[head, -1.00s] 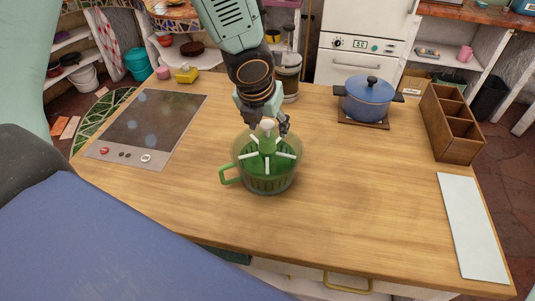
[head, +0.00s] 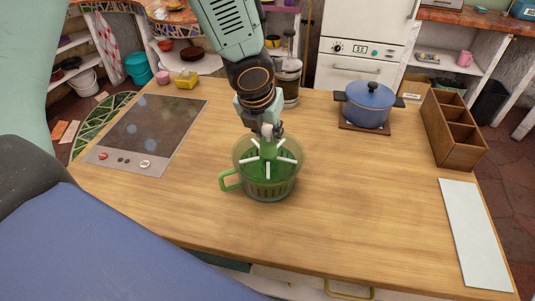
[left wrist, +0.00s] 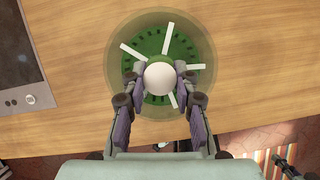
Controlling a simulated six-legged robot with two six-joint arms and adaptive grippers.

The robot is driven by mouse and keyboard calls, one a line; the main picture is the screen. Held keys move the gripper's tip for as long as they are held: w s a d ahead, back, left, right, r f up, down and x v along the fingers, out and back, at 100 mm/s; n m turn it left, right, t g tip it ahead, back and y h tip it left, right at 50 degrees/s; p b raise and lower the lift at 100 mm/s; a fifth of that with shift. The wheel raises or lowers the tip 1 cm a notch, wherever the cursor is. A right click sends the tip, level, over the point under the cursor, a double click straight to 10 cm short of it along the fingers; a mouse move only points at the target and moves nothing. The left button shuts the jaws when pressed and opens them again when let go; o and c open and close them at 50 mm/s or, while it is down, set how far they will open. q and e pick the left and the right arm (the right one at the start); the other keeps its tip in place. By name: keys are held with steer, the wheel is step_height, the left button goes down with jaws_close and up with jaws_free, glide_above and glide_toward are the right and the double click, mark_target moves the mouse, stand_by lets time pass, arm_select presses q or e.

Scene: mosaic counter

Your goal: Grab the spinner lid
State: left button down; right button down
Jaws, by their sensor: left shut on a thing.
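The spinner lid (head: 268,150) is green with white spokes and a pale round knob (left wrist: 160,78) at its centre. It sits at the top of the green see-through spinner bowl (head: 270,185), which has a handle on its left side and stands on the wooden counter. My left gripper (head: 268,130) comes down from above and is shut on the lid's knob, with one finger on each side of it in the left wrist view (left wrist: 160,80). I cannot tell whether the lid is lifted off the bowl. My right gripper is not in view.
A dark cooktop (head: 155,128) lies to the left. A blue pot (head: 368,105) on a wooden trivet stands at the back right, near a wooden compartment box (head: 452,130). A white board (head: 474,235) lies at the right edge. The counter around the bowl is clear.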

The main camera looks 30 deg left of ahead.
arm_select(q)
steer(key=shift+s+r, duration=0.15)
steer(key=shift+s, duration=0.15)
steer(key=shift+d, duration=0.1)
steer(key=shift+w, duration=0.15)
steer(key=shift+w, duration=0.2)
steer(key=shift+s+r+p, duration=0.1)
steer(key=shift+r+p, duration=0.35)
steer(key=shift+p, duration=0.15)
step_height(320, 180, up, 7)
steer(key=p, duration=0.6)
steer(key=shift+f+p, duration=0.2)
steer(key=shift+p, duration=0.1)
steer(key=shift+r, duration=0.35)
steer(key=shift+s+r+p, duration=0.1)
steer(key=shift+r+p, duration=0.35)
steer(key=shift+r, duration=0.35)
